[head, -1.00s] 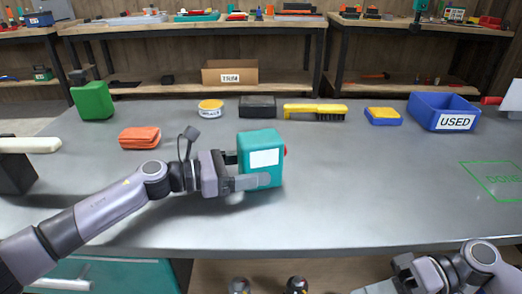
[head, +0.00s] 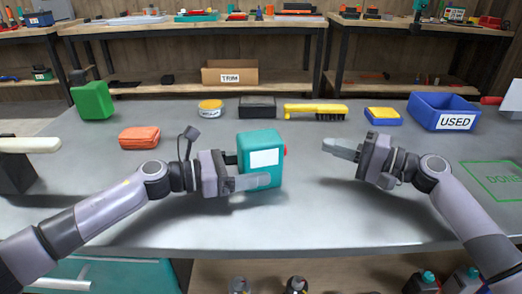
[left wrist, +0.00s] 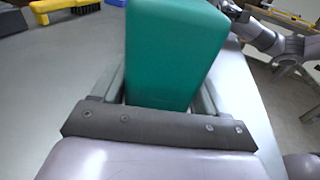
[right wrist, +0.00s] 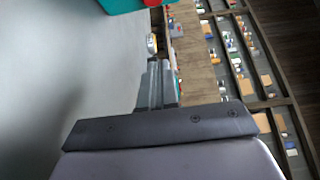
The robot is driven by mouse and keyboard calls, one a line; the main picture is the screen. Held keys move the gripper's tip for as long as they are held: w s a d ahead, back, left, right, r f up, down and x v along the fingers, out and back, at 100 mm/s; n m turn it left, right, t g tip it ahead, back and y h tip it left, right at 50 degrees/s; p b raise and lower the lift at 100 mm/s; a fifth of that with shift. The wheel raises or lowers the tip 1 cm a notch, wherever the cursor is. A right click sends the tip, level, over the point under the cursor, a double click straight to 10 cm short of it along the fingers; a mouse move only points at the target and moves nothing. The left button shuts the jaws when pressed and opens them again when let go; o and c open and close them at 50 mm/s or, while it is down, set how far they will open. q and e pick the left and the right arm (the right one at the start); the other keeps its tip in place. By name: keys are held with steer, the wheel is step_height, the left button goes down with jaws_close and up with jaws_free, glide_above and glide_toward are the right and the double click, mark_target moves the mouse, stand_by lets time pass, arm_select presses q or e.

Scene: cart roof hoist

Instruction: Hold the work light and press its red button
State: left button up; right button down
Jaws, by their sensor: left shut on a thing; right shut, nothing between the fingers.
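The work light (head: 261,158) is a teal box with a white label, in the middle of the head view. Its red button (head: 285,150) shows on its right side. My left gripper (head: 258,182) is shut on the work light from the left; the teal box fills the jaws in the left wrist view (left wrist: 172,55). My right gripper (head: 328,146) is shut and empty, to the right of the button with a gap between. In the right wrist view, the work light's corner (right wrist: 118,4) and a bit of the red button (right wrist: 152,2) show at the top edge.
Behind stand a yellow brush (head: 315,111), a dark box (head: 257,107), a yellow tin (head: 210,107) and a blue USED bin (head: 443,112). An orange pouch (head: 139,137) and green block (head: 92,100) are at left. The green DONE outline (head: 497,180) is at right. The front table is clear.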

steer(key=shift+w+a+r, duration=0.1)
steer(key=shift+w+a, duration=0.1)
steer(key=shift+w, duration=0.15)
steer(key=shift+a, duration=0.2)
steer(key=shift+s+a, duration=0.25)
steer(key=shift+a, duration=0.75)
steer(key=shift+s+a, duration=0.3)
steer(key=shift+a, duration=0.65)
steer(key=shift+s+a, duration=0.25)
steer(key=shift+a, duration=0.75)
steer(key=shift+s+a, duration=0.2)
steer(key=shift+a, duration=0.65)
steer(key=shift+w+d, duration=0.3)
steer(key=shift+d, duration=0.85)
steer(key=shift+w+d, duration=0.3)
steer(key=shift+d, duration=0.9)
steer(key=shift+w+d, duration=0.3)
steer(key=shift+d, duration=0.85)
arm_select(q)
steer(key=o, duration=1.1)
steer(key=shift+c, duration=0.2)
